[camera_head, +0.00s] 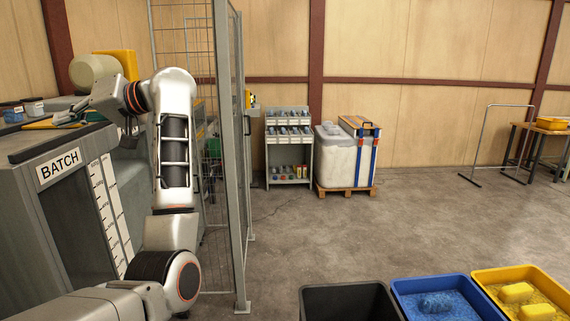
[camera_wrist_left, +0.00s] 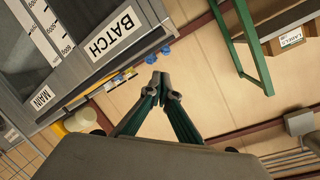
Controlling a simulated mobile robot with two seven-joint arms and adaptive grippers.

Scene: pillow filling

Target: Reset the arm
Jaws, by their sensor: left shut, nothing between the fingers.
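My left arm (camera_head: 175,130) rises in the head view in front of the grey machine labelled BATCH (camera_head: 50,215) and bends left at the top. My left gripper (camera_head: 65,118) appears small over the machine's top edge, partly hard to make out. In the left wrist view its two fingers (camera_wrist_left: 157,84) meet at the tips with nothing between them. The BATCH label (camera_wrist_left: 112,33) is at the upper left there. My right gripper is in neither view.
A wire-mesh fence (camera_head: 238,150) stands just right of my left arm. Black (camera_head: 348,302), blue (camera_head: 405,287) and yellow (camera_head: 483,278) bins are at the lower right. Blue-marked jars (camera_head: 13,114) sit on the machine. Open floor lies beyond the bins.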

